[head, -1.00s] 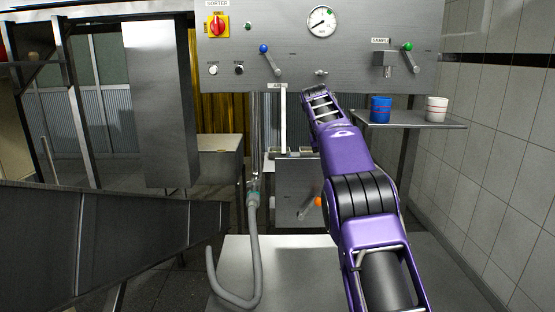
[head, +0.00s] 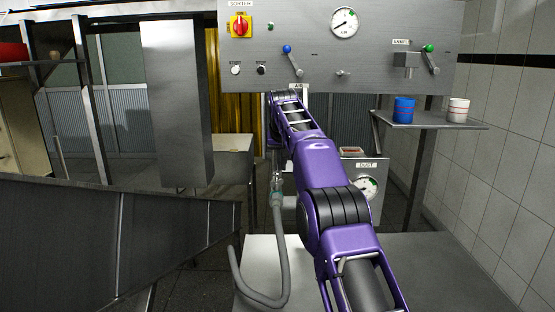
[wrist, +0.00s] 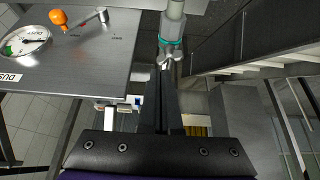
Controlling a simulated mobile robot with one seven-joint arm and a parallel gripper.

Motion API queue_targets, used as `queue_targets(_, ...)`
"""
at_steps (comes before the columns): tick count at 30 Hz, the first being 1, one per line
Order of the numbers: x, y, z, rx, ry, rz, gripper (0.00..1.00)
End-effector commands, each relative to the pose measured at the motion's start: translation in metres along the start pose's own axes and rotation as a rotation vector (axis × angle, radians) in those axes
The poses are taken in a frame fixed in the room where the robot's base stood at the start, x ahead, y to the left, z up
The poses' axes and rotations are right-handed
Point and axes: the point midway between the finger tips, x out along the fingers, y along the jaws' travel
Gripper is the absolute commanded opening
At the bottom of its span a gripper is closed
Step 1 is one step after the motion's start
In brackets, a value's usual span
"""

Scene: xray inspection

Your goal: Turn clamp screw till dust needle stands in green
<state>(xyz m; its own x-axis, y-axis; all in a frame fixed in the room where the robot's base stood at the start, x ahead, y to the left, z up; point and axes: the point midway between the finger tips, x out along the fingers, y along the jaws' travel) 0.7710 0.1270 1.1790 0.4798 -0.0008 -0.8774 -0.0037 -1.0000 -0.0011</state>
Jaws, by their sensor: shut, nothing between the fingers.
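The dust gauge (head: 364,187) has a white dial and a DUST label, partly hidden behind my arm in the head view. It also shows in the wrist view (wrist: 25,40), with a green zone at its edge; I cannot tell surely where the needle stands. A grey hose with a teal ring (head: 276,198) hangs left of my arm. In the wrist view, a small metal piece that looks like the clamp screw (wrist: 168,58) sits at the hose fitting (wrist: 173,35). My gripper (wrist: 169,72) is shut and empty, its tips close to that piece; contact is unclear.
An orange-knobbed lever (wrist: 58,17) sticks up beside the gauge in the wrist view. A shelf (head: 425,121) with a blue cup (head: 404,109) and a white cup (head: 458,109) stands right. A control panel (head: 330,70) is above. A dark chute (head: 110,245) fills the lower left.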

Motion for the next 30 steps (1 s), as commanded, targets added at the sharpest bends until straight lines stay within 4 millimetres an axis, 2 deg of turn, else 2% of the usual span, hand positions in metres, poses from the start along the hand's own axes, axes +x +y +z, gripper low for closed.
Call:
queue_targets(5, 0.01, 0.001, 0.007, -0.001, -0.002, 0.001, 0.0)
queue_targets(11, 0.038, 0.001, 0.022, 0.0, -0.001, 0.001, 0.0)
queue_targets(15, 0.048, 0.001, 0.027, 0.0, -0.001, 0.001, 0.0)
queue_targets(30, 0.053, 0.001, 0.03, -0.001, 0.0, 0.001, 0.0)
